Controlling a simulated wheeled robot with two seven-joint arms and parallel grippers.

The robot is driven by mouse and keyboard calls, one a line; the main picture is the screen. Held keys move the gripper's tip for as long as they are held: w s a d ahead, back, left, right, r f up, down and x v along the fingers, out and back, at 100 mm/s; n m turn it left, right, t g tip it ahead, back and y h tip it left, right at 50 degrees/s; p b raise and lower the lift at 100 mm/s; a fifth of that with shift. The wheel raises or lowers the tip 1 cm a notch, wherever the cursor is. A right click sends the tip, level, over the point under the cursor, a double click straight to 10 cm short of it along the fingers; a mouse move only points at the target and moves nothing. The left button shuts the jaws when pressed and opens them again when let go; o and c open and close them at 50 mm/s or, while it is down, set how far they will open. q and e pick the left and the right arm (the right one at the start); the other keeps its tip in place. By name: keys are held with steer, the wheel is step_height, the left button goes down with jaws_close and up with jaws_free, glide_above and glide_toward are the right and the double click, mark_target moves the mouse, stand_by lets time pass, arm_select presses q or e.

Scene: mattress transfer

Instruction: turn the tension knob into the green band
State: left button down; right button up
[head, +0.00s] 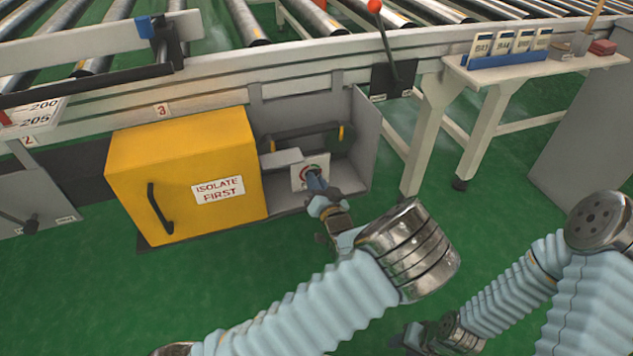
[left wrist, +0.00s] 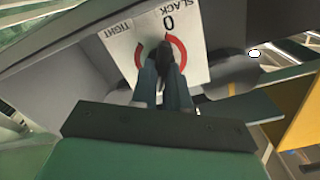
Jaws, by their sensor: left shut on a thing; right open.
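The tension knob (left wrist: 165,48) is a small dark shape at the middle of a white dial plate (left wrist: 196,62), mostly hidden by my fingers. The plate reads SLACK, 0 and TIGHT, upside down in the left wrist view, around a red arc. A faint green patch shows beside the fingertips; the pointer and most of the green band are hidden. In the head view the dial plate (head: 325,163) stands inside the open grey bay. My left gripper (head: 315,179) is shut on the knob; its blue fingers (left wrist: 163,75) reach the dial. My right gripper (head: 412,336) is open, low and away from the dial.
A yellow cover (head: 185,180) marked ISOLATE FIRST stands left of the bay (head: 366,150), whose grey side wall is to the right. The roller conveyor runs above. A red-topped lever (head: 385,45) and a white side table (head: 500,75) are at the right. Green floor lies in front.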

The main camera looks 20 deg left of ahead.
arm_select(q)
steer(key=c, duration=1.1)
jaws_free()
steer(key=v, duration=1.4)
